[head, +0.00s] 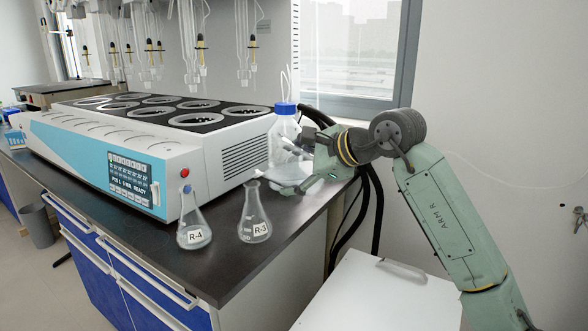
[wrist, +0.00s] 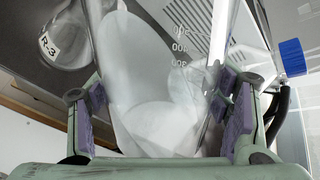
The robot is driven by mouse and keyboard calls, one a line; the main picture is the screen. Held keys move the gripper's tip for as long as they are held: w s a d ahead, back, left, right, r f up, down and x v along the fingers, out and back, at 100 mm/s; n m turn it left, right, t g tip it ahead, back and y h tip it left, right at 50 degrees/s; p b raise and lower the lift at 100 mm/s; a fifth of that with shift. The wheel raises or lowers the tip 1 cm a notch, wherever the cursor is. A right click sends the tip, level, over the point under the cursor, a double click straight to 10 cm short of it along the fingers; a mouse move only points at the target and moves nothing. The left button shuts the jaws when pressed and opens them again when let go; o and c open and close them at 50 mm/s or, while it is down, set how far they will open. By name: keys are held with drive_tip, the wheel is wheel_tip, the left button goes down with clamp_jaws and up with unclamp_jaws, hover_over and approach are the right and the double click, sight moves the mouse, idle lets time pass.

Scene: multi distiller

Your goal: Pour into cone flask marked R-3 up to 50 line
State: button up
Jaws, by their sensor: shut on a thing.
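The cone flask marked R-3 (head: 255,215) stands upright, without a stopper, near the bench's front edge. It also shows in the wrist view (wrist: 72,38) at the top left. My gripper (head: 302,180) is shut on a clear glass vessel (head: 283,179), held tilted to the right of R-3 and above the bench. The vessel's left end is close to R-3's mouth; I cannot tell whether they touch. In the wrist view, the vessel (wrist: 150,90) lies between the purple finger pads and shows white graduation marks and pale contents. The liquid level in R-3 is unclear.
A blue-stoppered flask marked R-4 (head: 195,228) stands left of R-3. A blue-capped bottle (head: 284,137) with tubes stands behind my gripper. The white and blue distiller (head: 200,150) fills the bench behind. The dark bench top (head: 225,268) is clear in front.

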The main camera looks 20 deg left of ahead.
drive_tip(key=shift+r, duration=0.35)
drive_tip(key=shift+r+n+t+h, duration=0.25)
drive_tip(key=shift+n+t+h, duration=0.05)
drive_tip(key=shift+r, duration=0.2)
idle(4.5)
drive_tip(key=shift+f+b, duration=0.1)
drive_tip(key=shift+b, duration=0.25)
idle(2.3)
